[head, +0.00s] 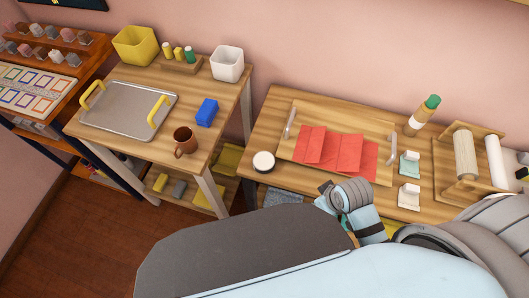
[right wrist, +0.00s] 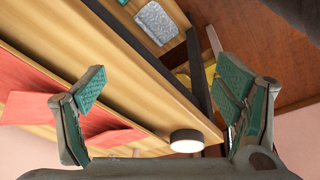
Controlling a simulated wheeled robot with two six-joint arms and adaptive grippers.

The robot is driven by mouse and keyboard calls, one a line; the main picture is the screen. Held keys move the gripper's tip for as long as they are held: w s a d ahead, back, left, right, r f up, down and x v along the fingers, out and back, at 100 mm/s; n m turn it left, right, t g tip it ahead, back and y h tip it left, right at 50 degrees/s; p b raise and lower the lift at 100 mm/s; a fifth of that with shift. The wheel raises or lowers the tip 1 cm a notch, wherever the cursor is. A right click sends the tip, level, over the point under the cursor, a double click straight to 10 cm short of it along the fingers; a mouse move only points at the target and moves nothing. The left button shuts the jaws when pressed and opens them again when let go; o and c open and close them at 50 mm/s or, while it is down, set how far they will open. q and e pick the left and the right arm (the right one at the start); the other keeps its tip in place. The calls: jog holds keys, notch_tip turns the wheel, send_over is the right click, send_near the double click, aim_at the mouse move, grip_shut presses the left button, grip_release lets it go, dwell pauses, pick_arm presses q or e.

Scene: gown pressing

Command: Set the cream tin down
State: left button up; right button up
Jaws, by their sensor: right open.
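The cream tin (head: 264,161) is a small round tin with a white top and a dark side. It stands upright on the right table, near its left end, beside the wooden board. It also shows in the right wrist view (right wrist: 187,141), low between my fingers and apart from both. My right gripper (right wrist: 160,72) is open and empty, its green-padded fingers spread wide. In the head view my right arm comes in from the lower right, with its wrist end over the table's front edge; the fingertips are hard to make out there. My left gripper is not in view.
The wooden board (head: 298,113) holds folded red cloth (head: 335,149). A bottle (head: 421,116), small white holders and a roll rack (head: 466,155) stand to the right. The left table holds a metal tray (head: 125,110), a brown mug (head: 185,142) and a blue block (head: 207,112). A gap separates the tables.

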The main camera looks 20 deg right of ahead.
aim_at(264, 161)
jog(key=w+r+n, duration=0.1)
jog(key=w+n, duration=0.1)
jog(key=w, duration=0.1)
jog(key=w+a+n+y, duration=0.1)
jog(key=w+n, duration=0.1)
jog(key=w, duration=0.1)
jog(key=w+a+r+n+g+y+p, duration=0.1)
jog(key=w+n, duration=0.1)
jog(key=w, duration=0.1)
jog(key=shift+w+a+r, duration=0.25)
jog(key=shift+w+r, duration=0.05)
jog(key=shift+w, duration=0.05)
jog(key=w+a+r+n+g+y, duration=0.1)
jog(key=w+a+r+n+y, duration=0.15)
jog(key=w+r+n, duration=0.45)
jog(key=b+x, duration=0.1)
jog(key=x, duration=0.8)
jog(key=w+a+b+x, duration=0.1)
jog(key=x, duration=0.3)
jog(key=shift+w+a+b, duration=0.1)
jog(key=shift+b, duration=0.25)
jog(key=c, duration=1.5)
jog(key=shift+r, duration=0.15)
